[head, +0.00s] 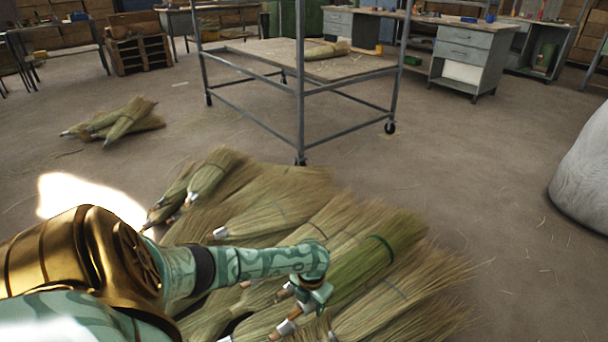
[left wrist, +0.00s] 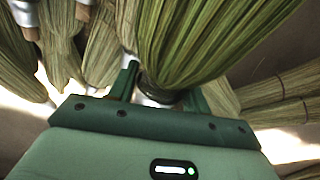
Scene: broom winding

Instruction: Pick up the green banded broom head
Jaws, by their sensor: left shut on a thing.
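The green banded broom head (head: 368,258) lies on top of a pile of straw broom heads, greener than the rest, with a dark green band around its bristles. My left gripper (head: 306,290) is at its narrow neck end. In the left wrist view the broom head (left wrist: 200,40) fills the top middle, and my left gripper (left wrist: 160,92) has a finger on each side of its neck, shut on it. The grip itself is partly hidden by the gripper body. My right gripper is not in view.
Other broom heads (head: 270,215) lie close around and under it. A smaller bundle (head: 125,120) lies at the back left. A wheeled metal rack (head: 350,68) stands behind the pile. A pale rounded sack (head: 585,175) stands at the right. Floor between pile and sack is mostly clear.

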